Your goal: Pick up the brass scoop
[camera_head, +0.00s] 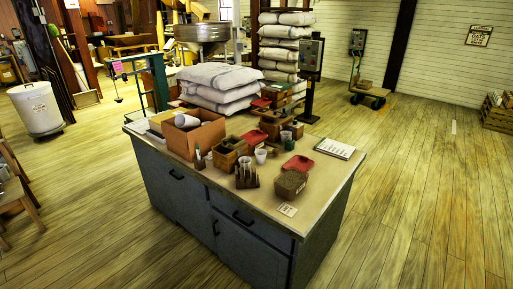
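I cannot make out a brass scoop in this view; small items on the crowded bench are hard to tell apart. The bench (222,196) has a pale top and grey-blue drawers and doors. On it are a cardboard box (196,138) with a white roll, small wooden boxes (228,152), pale cups (260,156), and a dark open container (290,184) near the front right corner with a red lid (299,163) behind it. My gripper is not in view.
White sacks (222,78) are piled behind the bench, with more stacked sacks (285,30) beyond. A white bin (37,109) stands at left, and a wooden chair or stool (15,190) at the left edge. The plank floor is clear in front and at right, up to a crate (497,115).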

